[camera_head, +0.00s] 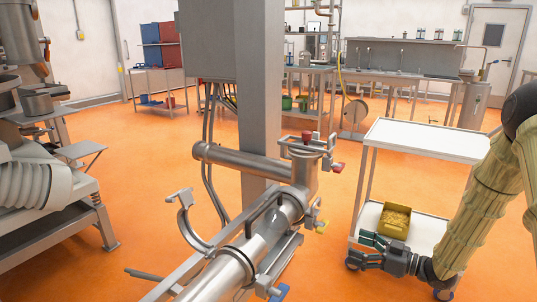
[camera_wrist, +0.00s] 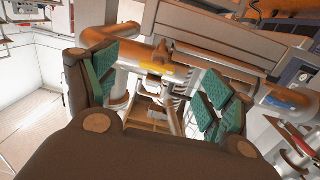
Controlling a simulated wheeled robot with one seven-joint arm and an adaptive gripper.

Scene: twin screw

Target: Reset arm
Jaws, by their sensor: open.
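My gripper (camera_head: 362,248) is at the lower right of the head view, at the end of my arm, with its fingers pointing left. In that view it overlaps the front of the cart's lower shelf, below the yellow bin. In the wrist view my gripper (camera_wrist: 162,92) shows its two green-padded fingers spread wide apart, with nothing held between them. Beyond the fingers are the metal pipes of the machine, with a yellow handle (camera_wrist: 160,69) between them and a blue handle (camera_wrist: 288,102) to the right. The steel twin-screw machine (camera_head: 268,228) stands in the lower middle of the head view.
A white two-shelf cart (camera_head: 425,136) stands right of the machine. A yellow bin (camera_head: 395,219) with pale contents sits on its lower shelf. An open hinged clamp (camera_head: 183,215) sticks out left of the machine. Orange floor (camera_head: 150,190) is clear between the machine and the left equipment.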

